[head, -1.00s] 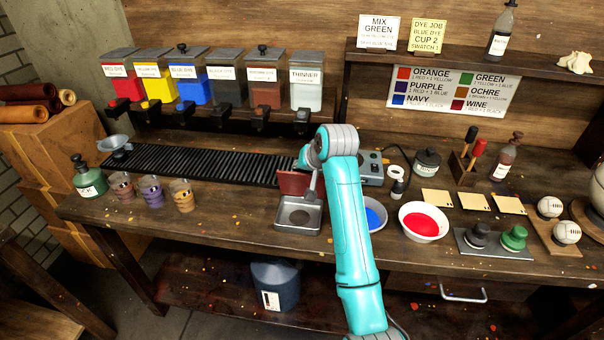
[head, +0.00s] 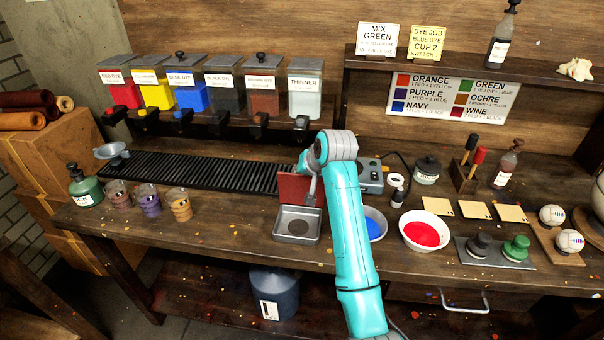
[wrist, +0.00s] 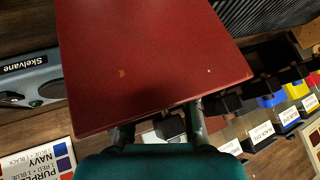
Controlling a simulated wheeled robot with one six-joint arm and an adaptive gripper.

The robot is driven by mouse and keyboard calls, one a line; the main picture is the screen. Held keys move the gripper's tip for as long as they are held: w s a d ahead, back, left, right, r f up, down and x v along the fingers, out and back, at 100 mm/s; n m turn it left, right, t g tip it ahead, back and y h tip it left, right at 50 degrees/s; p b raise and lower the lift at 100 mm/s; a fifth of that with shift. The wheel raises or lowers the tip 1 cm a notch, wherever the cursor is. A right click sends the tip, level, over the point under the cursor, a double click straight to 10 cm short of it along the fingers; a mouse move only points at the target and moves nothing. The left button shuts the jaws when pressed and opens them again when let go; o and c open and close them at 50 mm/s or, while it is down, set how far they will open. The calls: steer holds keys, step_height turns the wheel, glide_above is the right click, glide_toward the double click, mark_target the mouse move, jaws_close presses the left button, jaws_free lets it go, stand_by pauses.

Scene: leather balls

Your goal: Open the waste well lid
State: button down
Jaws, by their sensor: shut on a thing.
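The waste well (head: 283,236) is a square metal box on the bench with a dark round drain inside. Its dark red lid (head: 293,188) stands raised at the well's back edge, so the well's inside is exposed. In the wrist view the lid (wrist: 150,65) fills the upper middle as a flat red panel. My gripper (wrist: 160,130) is at the lid's edge, with a finger on each side of a dark knob (wrist: 170,126), and is shut on it. In the head view my teal arm partly hides the gripper and the lid's right side.
A blue bowl (head: 374,226) and a red bowl (head: 425,234) stand right of the well, close to my arm. Behind is a black ribbed rack (head: 210,172); several cups (head: 150,199) stand left. Dye dispensers (head: 187,95) line the back.

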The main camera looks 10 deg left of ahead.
steer(key=c, duration=0.9)
jaws_free()
steer(key=shift+d+f, duration=0.25)
steer(key=shift+f, duration=0.05)
steer(key=shift+c, duration=0.2)
steer(key=shift+r, duration=0.15)
steer(key=shift+s+r, duration=0.1)
steer(key=shift+r, duration=0.1)
steer(key=v, duration=1.1)
steer(key=shift+s, duration=0.2)
steer(key=shift+d+r, duration=0.1)
